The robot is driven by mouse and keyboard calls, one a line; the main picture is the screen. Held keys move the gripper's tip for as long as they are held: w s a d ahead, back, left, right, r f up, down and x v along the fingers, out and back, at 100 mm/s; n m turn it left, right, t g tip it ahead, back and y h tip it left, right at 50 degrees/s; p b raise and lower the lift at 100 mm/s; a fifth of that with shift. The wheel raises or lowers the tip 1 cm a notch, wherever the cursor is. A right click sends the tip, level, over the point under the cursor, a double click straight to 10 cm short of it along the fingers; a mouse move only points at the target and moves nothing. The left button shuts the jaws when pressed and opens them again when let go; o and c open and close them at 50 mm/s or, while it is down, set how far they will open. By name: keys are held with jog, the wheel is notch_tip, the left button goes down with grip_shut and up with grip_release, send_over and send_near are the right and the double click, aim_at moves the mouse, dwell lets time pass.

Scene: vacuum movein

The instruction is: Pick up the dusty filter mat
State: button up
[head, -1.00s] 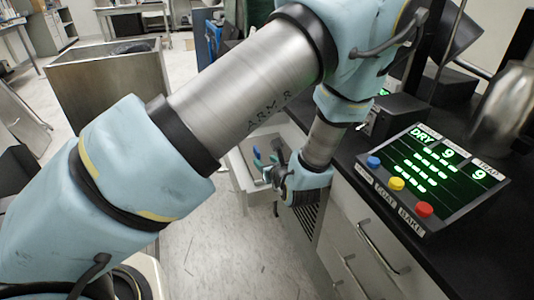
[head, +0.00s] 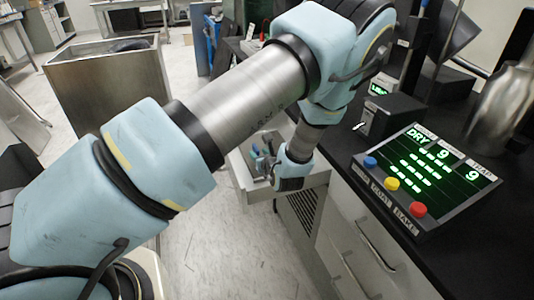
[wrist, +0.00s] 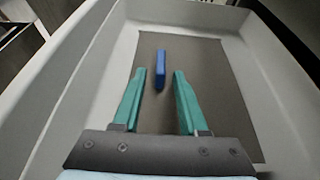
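The filter mat is a flat dark grey sheet (wrist: 205,75) lying in the bottom of a pale open drawer, with an upright blue tab (wrist: 160,68) near its middle. In the wrist view my gripper (wrist: 158,82) is open, its two teal fingers pointing toward the tab. The tab shows between and just beyond the fingertips, with a gap on each side; I cannot tell the height difference. In the head view my gripper (head: 263,160) is over the drawer, and my wrist hides much of the mat.
The pale drawer (head: 239,176) has raised walls around the mat. A black counter with a lit button panel (head: 425,175) stands to the right. A metal bin (head: 110,95) stands at the back left. The floor (head: 215,250) in front is clear.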

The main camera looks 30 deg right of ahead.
grip_shut()
dwell(0.6)
